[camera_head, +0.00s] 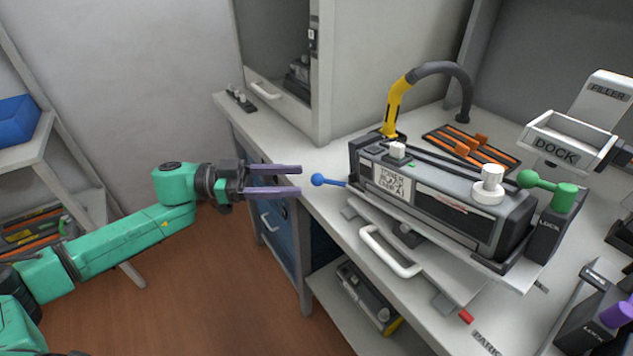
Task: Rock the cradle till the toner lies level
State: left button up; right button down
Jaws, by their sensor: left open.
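The toner cartridge (440,203), dark grey with a white label, lies lengthwise on the cradle on the bench. The cradle (472,283) is a grey plate with a white bar handle (389,252) along its front. A blue ball-ended lever (318,180) sticks out at its left end, and a green lever (548,186) stands at its right end. My left gripper (299,181) is open and empty, its purple fingers pointing right, just left of the blue ball. Whether a fingertip touches the ball I cannot tell. My right gripper is not in view. The toner powder inside is hard to make out.
A yellow nozzle on a grey hose (396,104) stands behind the cartridge. A white DOCK tray (566,138) is at the back right. A purple-knobbed block (594,318) is at the front right. A cabinet (323,75) rises behind; floor is free left of the bench.

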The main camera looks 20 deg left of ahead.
aim_at(317, 177)
pick_arm(q)
jog(key=x, duration=0.5)
jog(key=shift+w+d, duration=0.1)
jog(key=shift+d, duration=0.25)
grip_shut()
dwell(0.9)
